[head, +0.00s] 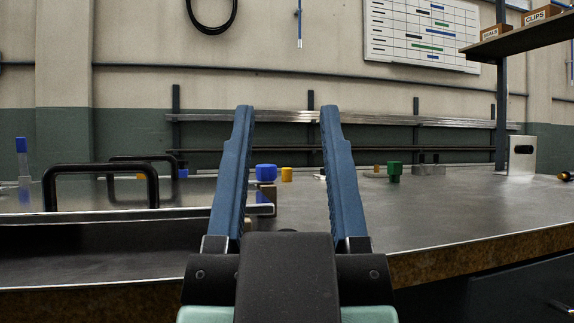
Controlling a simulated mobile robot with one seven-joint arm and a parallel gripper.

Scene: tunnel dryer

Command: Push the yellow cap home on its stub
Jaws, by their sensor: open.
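My gripper (287,112) is in the middle of the head view, its two blue fingers wide apart with nothing between their tips. A yellow cap (287,174) shows beyond it on the bench, framed between the fingers. It is small and just right of a blue cap (266,171). I cannot make out a stub under the yellow cap or how far it sits on one. A smaller yellow piece (376,168) stands farther right at the back, and a bit of yellow shows at the left behind the black handles.
A green cap (394,171) stands on the metal bench (450,205) to the right. Black handles (100,170) rise at the left, near a blue-topped post (21,155). A bracket (522,155) stands at the far right under a shelf (520,37). The right front of the bench is clear.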

